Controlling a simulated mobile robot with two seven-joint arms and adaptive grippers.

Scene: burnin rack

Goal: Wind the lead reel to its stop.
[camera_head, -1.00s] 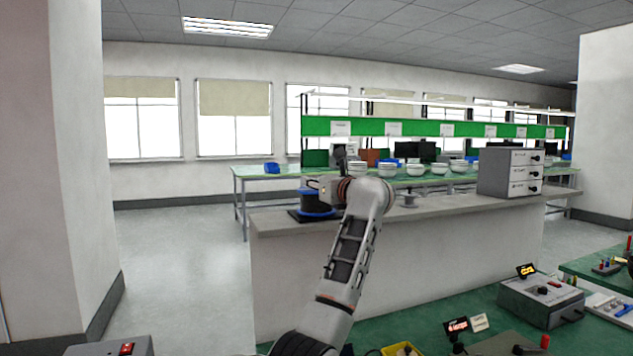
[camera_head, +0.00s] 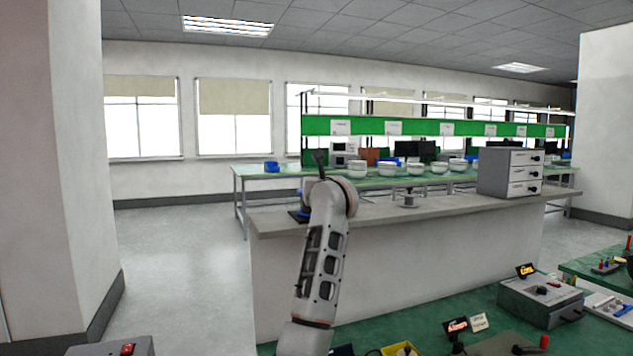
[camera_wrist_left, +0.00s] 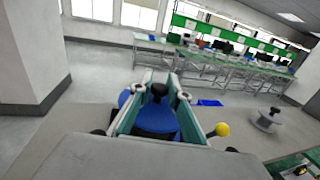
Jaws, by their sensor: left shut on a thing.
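The lead reel, with a blue disc (camera_wrist_left: 155,117) and a black knob (camera_wrist_left: 159,91) standing up from it, shows in the left wrist view. My left gripper (camera_wrist_left: 160,88) is shut on the black knob, with a teal-lined finger on either side. My left gripper's fingers are hidden there. My right gripper is out of view.
A green-topped bench with a grey instrument box (camera_head: 540,302) and a yellow bin (camera_head: 400,349) is in front.

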